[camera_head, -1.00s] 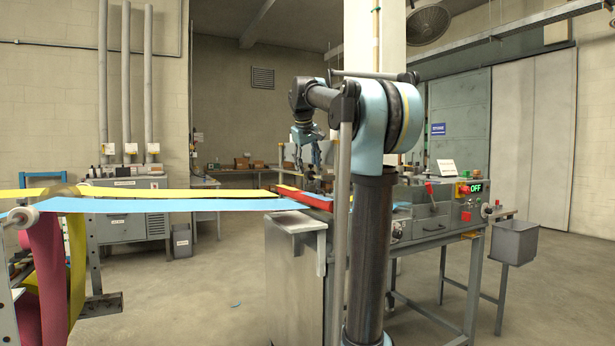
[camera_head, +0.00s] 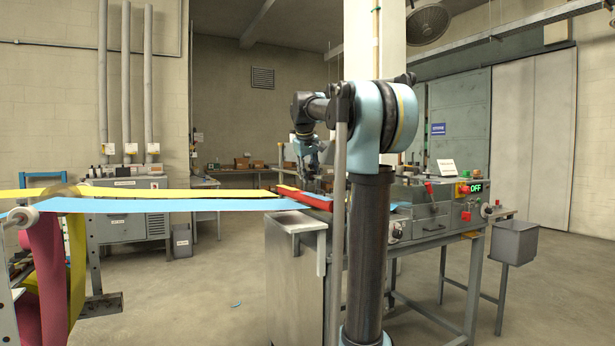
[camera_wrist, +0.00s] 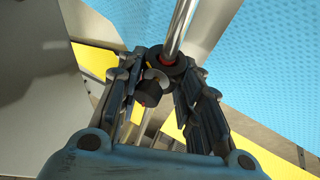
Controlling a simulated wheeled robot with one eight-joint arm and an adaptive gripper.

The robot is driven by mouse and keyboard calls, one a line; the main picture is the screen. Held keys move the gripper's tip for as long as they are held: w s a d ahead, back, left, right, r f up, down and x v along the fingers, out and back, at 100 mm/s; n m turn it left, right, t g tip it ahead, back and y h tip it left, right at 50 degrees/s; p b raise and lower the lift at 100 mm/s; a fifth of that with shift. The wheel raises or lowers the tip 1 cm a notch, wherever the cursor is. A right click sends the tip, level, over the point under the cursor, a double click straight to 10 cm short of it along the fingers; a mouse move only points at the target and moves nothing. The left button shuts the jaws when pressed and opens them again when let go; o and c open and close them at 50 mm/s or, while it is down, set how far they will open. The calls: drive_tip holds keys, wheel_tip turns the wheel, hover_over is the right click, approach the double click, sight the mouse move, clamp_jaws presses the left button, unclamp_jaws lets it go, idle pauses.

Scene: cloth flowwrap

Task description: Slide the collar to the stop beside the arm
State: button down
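The collar (camera_wrist: 169,65) looks like a black ring with a red inner edge. It sits around a shiny metal rod (camera_wrist: 181,28) in the wrist view. A dark round knob (camera_wrist: 150,92) with a red mark is beside it, nearer the camera. My gripper (camera_wrist: 165,66) has its fingers on both sides of the collar. The fingertips are very close to it, and I cannot tell whether they press on it. In the head view my gripper (camera_head: 312,172) is small and partly hidden at the machine behind my arm. I cannot make out the stop.
Blue film (camera_head: 165,205) and yellow film (camera_head: 190,194) run across to a red bar (camera_head: 304,196). Blue dotted film (camera_wrist: 270,60) lies close on the right in the wrist view. A grey cabinet (camera_head: 295,270) and the machine's control panel (camera_head: 435,222) stand near my arm.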

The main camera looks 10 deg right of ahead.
sight(314, 175)
drive_tip(key=shift+s+d, duration=0.25)
drive_tip(key=shift+s, duration=0.55)
drive_tip(key=shift+s+d, duration=0.2)
drive_tip(key=shift+s, duration=0.55)
drive_tip(key=shift+s+d, duration=0.25)
drive_tip(key=shift+s, duration=0.55)
drive_tip(key=c, duration=1.2)
unclamp_jaws()
drive_tip(key=shift+o, duration=0.2)
drive_tip(key=shift+r, duration=0.1)
drive_tip(key=v, duration=1.1)
drive_tip(key=shift+s+r, duration=0.15)
drive_tip(key=shift+r, duration=0.15)
drive_tip(key=shift+a, duration=0.1)
